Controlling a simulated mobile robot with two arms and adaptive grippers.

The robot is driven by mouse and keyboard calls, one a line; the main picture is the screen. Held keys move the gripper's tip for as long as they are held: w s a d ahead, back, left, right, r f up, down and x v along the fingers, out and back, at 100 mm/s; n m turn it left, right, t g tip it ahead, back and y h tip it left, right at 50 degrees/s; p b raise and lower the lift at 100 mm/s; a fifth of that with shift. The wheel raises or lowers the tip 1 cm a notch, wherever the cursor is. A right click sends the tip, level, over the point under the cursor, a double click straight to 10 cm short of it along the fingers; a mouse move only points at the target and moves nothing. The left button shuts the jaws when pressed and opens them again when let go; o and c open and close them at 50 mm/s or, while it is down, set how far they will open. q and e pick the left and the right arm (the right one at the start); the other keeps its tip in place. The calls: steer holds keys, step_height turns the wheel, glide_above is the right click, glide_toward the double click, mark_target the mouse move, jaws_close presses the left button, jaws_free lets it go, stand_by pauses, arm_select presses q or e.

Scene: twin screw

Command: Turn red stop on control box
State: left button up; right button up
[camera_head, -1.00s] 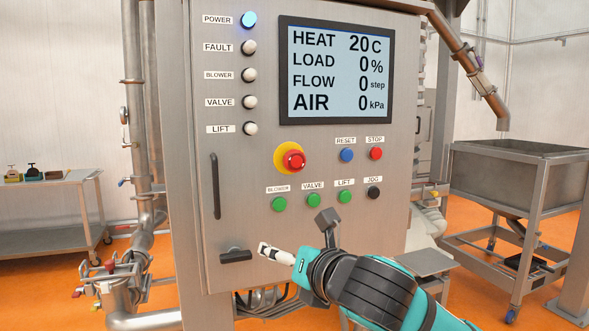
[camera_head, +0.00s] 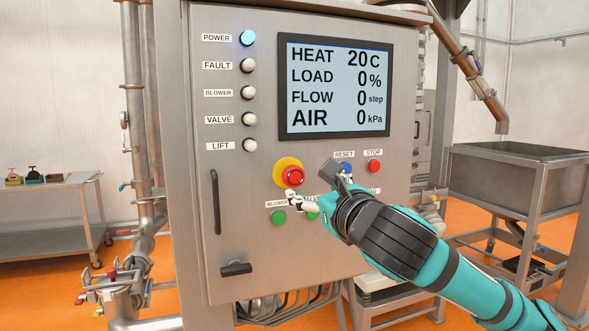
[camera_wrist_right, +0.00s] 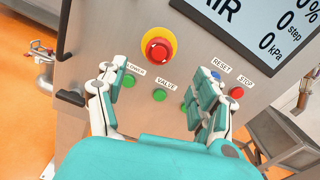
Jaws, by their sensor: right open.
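The red stop knob (camera_head: 292,177) sits on a yellow ring on the front of the grey control box (camera_head: 240,215). The knob also shows in the right wrist view (camera_wrist_right: 158,50), top centre, unobstructed. My right gripper (camera_head: 306,201) is just below and right of the knob in the head view. In the wrist view its fingers (camera_wrist_right: 155,88) are spread wide, empty, with the knob beyond the gap between them. It is apart from the knob. A smaller red STOP button (camera_head: 373,166) is farther right. My left gripper is in neither view.
Green buttons (camera_wrist_right: 160,95) lie below the knob, partly behind my right gripper. The blue reset button (camera_head: 345,168) is close to my wrist. A display (camera_head: 335,75) is above; a vertical handle (camera_head: 215,201) and black latch (camera_head: 236,269) are at left.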

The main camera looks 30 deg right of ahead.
mark_target(296, 178)
steer(key=p+x, duration=0.1)
steer(key=x, duration=1)
steer(key=shift+w+f+p, duration=0.1)
steer(key=shift+w+p, duration=0.1)
steer(key=shift+p, duration=0.15)
steer(key=c, duration=1.2)
steer(key=m+p, duration=0.2)
steer(key=m, duration=0.1)
steer(key=shift+p, duration=0.4)
steer(key=shift+m+p, duration=0.85)
steer(key=shift+m, duration=1.65)
